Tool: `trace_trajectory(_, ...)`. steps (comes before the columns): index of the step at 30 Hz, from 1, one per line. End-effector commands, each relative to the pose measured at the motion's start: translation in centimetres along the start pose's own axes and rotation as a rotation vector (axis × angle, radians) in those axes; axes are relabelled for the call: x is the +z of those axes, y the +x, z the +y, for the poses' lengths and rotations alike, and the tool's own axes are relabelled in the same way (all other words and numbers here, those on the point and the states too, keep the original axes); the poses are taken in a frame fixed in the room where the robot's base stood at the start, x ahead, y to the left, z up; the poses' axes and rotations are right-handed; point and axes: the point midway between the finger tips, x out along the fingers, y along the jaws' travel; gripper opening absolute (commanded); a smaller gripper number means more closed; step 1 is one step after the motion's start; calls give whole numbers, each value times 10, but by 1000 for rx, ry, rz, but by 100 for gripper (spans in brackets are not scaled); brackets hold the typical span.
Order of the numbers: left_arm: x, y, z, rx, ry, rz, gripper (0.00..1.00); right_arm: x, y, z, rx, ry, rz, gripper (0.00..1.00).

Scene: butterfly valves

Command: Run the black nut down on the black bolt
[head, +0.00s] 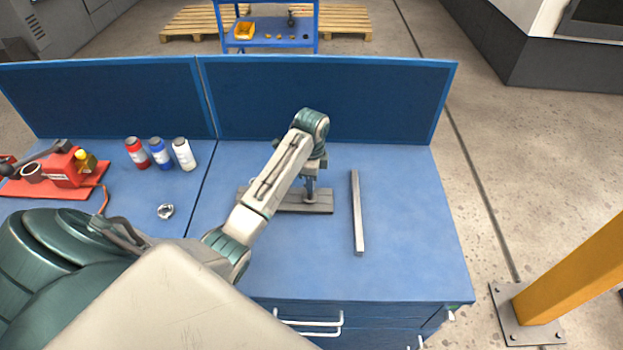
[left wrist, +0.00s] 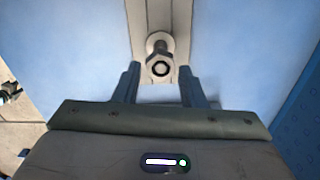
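In the left wrist view a dark hex nut (left wrist: 160,66) sits around a dark upright bolt (left wrist: 158,44) that stands on a grey plate (left wrist: 138,20). My left gripper (left wrist: 160,72) is open, with one finger on each side of the nut and a visible gap on both sides. In the head view the left gripper (head: 311,184) points down over the grey plate (head: 290,206), and my arm and gripper hide most of the bolt and nut. My right gripper is in neither view.
A grey bar (head: 357,215) lies right of the plate. A small metal nut-like part (head: 165,211), red, blue and white bottles (head: 160,153) and a vise on a red base (head: 60,172) are to the left. A blue panel (head: 325,98) closes the back.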

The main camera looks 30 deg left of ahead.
Motion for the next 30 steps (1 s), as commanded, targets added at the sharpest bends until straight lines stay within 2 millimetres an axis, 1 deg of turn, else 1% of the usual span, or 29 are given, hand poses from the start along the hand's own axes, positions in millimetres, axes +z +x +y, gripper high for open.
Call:
trace_trajectory(3, 0, 0, -1, 0, -156, 0, 38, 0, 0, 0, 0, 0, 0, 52)
trace_trajectory(24, 2, 0, -7, 0, -1094, 0, 38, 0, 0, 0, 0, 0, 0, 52)
trace_trajectory(27, 2, 0, -8, 0, -1220, 0, 38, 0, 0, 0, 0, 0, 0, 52)
trace_trajectory(30, 2, 0, -8, 0, -1310, 0, 38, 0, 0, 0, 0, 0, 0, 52)
